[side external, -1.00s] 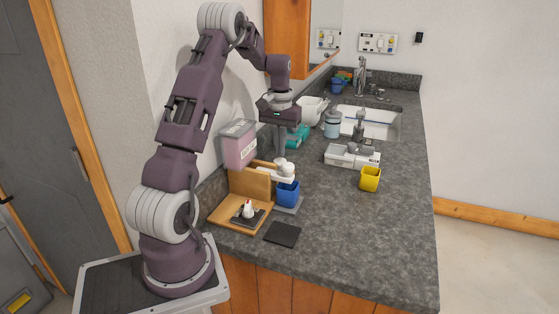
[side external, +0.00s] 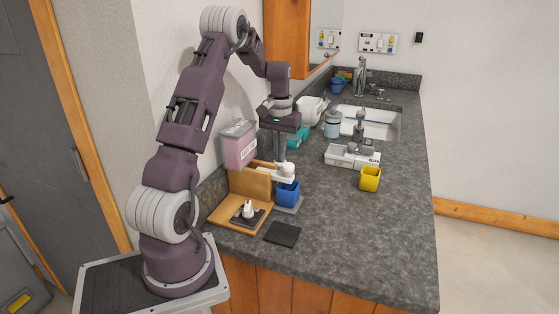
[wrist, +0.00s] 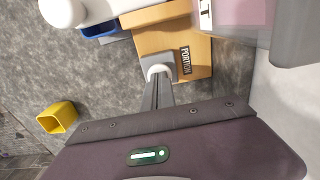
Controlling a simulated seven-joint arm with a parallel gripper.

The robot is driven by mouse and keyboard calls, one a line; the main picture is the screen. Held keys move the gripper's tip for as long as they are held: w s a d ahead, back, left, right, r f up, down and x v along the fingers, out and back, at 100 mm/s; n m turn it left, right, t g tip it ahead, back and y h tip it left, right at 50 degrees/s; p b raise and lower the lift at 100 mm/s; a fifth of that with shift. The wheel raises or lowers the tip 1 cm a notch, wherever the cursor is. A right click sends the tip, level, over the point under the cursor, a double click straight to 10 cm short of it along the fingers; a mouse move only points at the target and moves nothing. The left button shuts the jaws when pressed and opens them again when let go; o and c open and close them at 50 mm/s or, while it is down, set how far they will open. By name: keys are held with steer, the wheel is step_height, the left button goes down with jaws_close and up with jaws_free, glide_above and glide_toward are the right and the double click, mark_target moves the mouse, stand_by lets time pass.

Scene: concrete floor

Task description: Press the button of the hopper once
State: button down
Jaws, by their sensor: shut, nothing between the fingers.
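The hopper has a pink translucent bin (side external: 239,146) on a wooden stand (side external: 250,186), with a white spout part (side external: 287,170) at its right. In the wrist view, a round white button (wrist: 159,71) sits on a grey block beside a label reading PORTION (wrist: 185,60). My gripper (side external: 281,161) points straight down, shut and empty, beside the spout part. In the wrist view, my fingertips (wrist: 158,80) overlap the button's lower edge.
A blue cup (side external: 287,193) stands under the spout. A yellow cup (side external: 370,179) and a scale-like device (side external: 351,156) stand to the right. The counter's front right is clear.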

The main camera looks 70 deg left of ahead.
steer(key=shift+f, duration=0.45)
steer(key=shift+r, duration=1.35)
